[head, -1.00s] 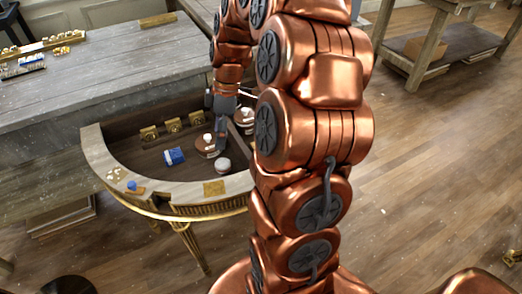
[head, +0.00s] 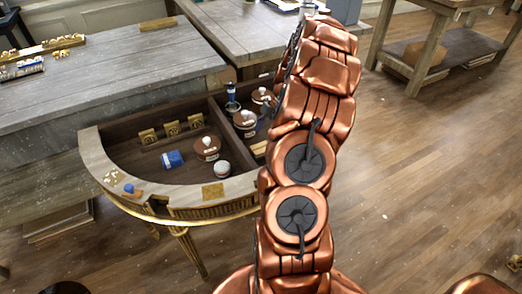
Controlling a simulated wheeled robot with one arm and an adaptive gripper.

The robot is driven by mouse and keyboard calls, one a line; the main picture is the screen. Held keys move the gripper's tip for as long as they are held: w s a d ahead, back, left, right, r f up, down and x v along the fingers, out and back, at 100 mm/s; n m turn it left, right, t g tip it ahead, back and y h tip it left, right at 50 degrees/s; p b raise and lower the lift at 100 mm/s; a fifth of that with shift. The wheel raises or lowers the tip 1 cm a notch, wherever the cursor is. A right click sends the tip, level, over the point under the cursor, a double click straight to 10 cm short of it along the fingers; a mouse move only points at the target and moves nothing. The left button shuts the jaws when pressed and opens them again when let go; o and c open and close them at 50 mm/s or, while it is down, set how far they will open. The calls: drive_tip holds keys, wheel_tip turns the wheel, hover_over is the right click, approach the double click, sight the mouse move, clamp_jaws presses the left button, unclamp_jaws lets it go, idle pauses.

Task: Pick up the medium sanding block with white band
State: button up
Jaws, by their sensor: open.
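A small blue block (head: 172,159) with a pale stripe lies on the dark floor of the curved console's left compartment. It looks like the sanding block with the white band, though the band is too small to read clearly. A grey-blue part that looks like my gripper (head: 267,112) shows beside the left edge of my copper arm, near the lidded jars. My arm hides most of it. It is to the right of and beyond the blue block, apart from it. My gripper is open, and I see nothing held in it.
The console (head: 92,152) has a raised pale rim and a dark divider. A brown lidded jar (head: 207,149) and a round white-topped pot (head: 222,169) stand right of the block. Brass pieces (head: 172,128) stand behind it. More jars (head: 245,122) and a blue bottle (head: 232,96) are beyond the divider.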

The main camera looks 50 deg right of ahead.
sight(261, 147)
drive_tip(key=shift+s+p+x, duration=0.15)
drive_tip(key=shift+p+x, duration=0.3)
drive_tip(key=shift+x, duration=0.9)
drive_tip(key=shift+s+p+x, duration=0.2)
drive_tip(key=shift+p+x, duration=0.2)
drive_tip(key=shift+x, duration=1)
drive_tip(key=shift+d, duration=0.1)
drive_tip(key=c, duration=1.3)
drive_tip(key=shift+o, duration=0.2)
drive_tip(key=shift+r, duration=0.1)
wheel_tip(261, 147, up, 8)
drive_tip(key=shift+w+r+b, duration=0.1)
drive_tip(key=shift+r+b, duration=0.05)
drive_tip(key=shift+b, duration=0.95)
drive_tip(key=shift+r, duration=0.75)
drive_tip(key=o, duration=0.6)
drive_tip(key=c, duration=0.5)
